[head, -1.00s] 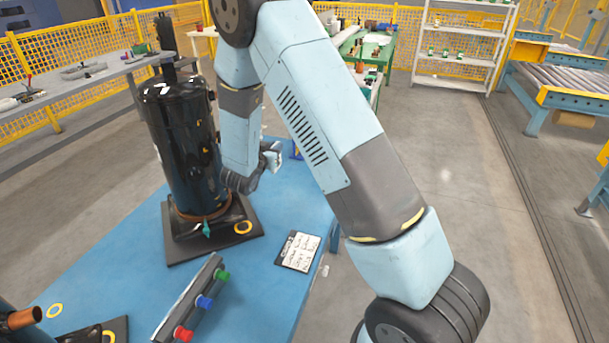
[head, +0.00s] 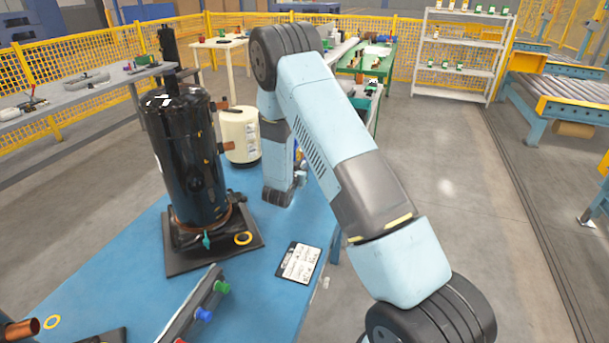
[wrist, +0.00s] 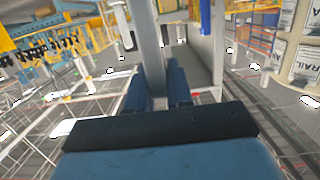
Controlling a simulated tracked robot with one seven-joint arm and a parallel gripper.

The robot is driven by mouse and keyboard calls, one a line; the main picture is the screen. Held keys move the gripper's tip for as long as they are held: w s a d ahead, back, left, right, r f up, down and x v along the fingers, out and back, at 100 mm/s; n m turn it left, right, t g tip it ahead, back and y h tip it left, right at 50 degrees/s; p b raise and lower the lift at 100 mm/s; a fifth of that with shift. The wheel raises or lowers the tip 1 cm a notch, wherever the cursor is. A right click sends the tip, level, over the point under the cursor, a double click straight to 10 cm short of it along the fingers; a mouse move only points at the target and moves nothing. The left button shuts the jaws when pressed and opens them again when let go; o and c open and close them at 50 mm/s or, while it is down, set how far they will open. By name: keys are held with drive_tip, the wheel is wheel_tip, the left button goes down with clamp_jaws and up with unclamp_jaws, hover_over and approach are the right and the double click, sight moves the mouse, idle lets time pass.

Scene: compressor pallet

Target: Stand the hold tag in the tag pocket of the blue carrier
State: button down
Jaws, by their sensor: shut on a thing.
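In the wrist view, my gripper (wrist: 158,88) has its two dark blue fingers closed on a narrow grey upright piece (wrist: 148,40). This appears to be the hold tag; its face and any marking cannot be read. In the head view, my gripper (head: 300,172) is mostly hidden by my arm, above the far right part of the blue table (head: 245,290). No tag pocket can be made out in either view.
A black compressor (head: 190,160) stands on a dark base left of my arm. A cream tank (head: 240,135) stands behind it. A clipboard (head: 299,263) lies near the table's right edge. A rail with coloured knobs (head: 195,305) is in front.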

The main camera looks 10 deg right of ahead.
drive_tip(key=shift+w+d+f, duration=0.1)
drive_tip(key=shift+d+f, duration=0.1)
drive_tip(key=shift+f, duration=1.5)
drive_tip(key=c, duration=1)
unclamp_jaws()
drive_tip(key=shift+f, duration=0.1)
